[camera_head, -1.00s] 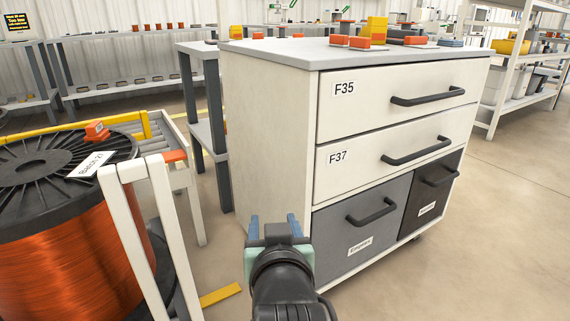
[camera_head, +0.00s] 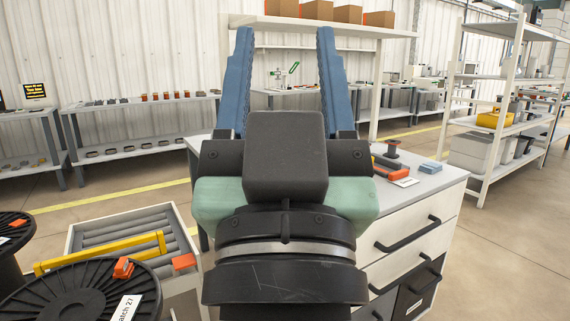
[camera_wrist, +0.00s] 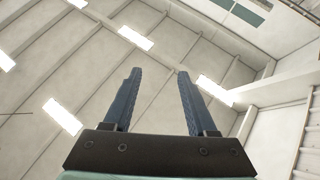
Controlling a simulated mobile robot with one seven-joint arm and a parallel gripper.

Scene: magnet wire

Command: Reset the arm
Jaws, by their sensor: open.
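My gripper (camera_head: 285,60) is raised in the middle of the head view, close to the camera, with its two blue fingers pointing up. The fingers are wide apart with nothing between them. In the wrist view my gripper (camera_wrist: 157,95) is also open and empty, with the white ceiling and its bright lamps behind it. The arm and gripper hide part of the drawer cabinet (camera_head: 440,200) behind them. The cabinet stands at the right, and the drawer fronts that show are closed.
A large spool (camera_head: 80,295) with a black flange is at the lower left, near a roller conveyor (camera_head: 120,228) with a yellow bar (camera_head: 100,250). A white shelf rack (camera_head: 465,70) stands at the right. Open floor (camera_head: 510,250) lies right of the cabinet.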

